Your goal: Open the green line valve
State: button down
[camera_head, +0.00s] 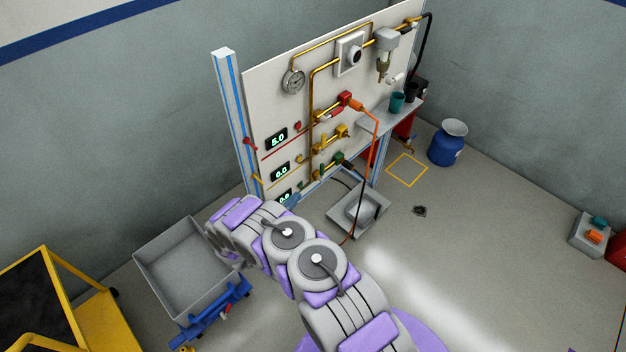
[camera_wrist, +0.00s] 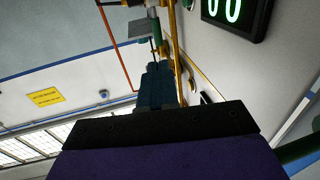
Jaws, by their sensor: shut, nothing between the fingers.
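The green line valve (camera_head: 338,159) is the lowest of the three coloured fittings on the white panel (camera_head: 275,98), below the yellow one. A small green part (camera_head: 300,184) sits to its left on the same line. My gripper (camera_head: 292,200) is at the lower left of the panel, in front of the lowest display, apart from the green valve. In the wrist view my gripper's fingers (camera_wrist: 157,85) are shut with nothing between them. A green fitting (camera_wrist: 153,12) shows beyond them at the top. A green bar (camera_wrist: 300,150) shows at the right edge.
A red valve (camera_head: 345,98) and a yellow valve (camera_head: 342,131) sit above the green one. An orange hose (camera_head: 375,140) hangs to the right. A grey tray (camera_head: 345,216) lies below. A grey bin cart (camera_head: 168,262) stands left of my arm. Floor to the right is mostly clear.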

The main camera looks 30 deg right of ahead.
aim_at(321, 171)
jog(key=b+x, duration=0.1)
jog(key=x, duration=0.6)
jog(key=s+b+x, duration=0.1)
jog(key=x, duration=0.3)
jog(key=shift+w+d+f+b, duration=0.2)
jog(key=shift+d+b, duration=0.1)
jog(key=shift+d, duration=0.3)
jog(key=shift+w+d, duration=0.1)
jog(key=shift+w, duration=0.15)
jog(key=shift+w+r+b, duration=0.2)
jog(key=shift+w+b, duration=0.1)
jog(key=shift+w, duration=0.05)
jog(key=shift+d, duration=0.6)
jog(key=shift+a+p, duration=0.1)
jog(key=shift+p, duration=0.2)
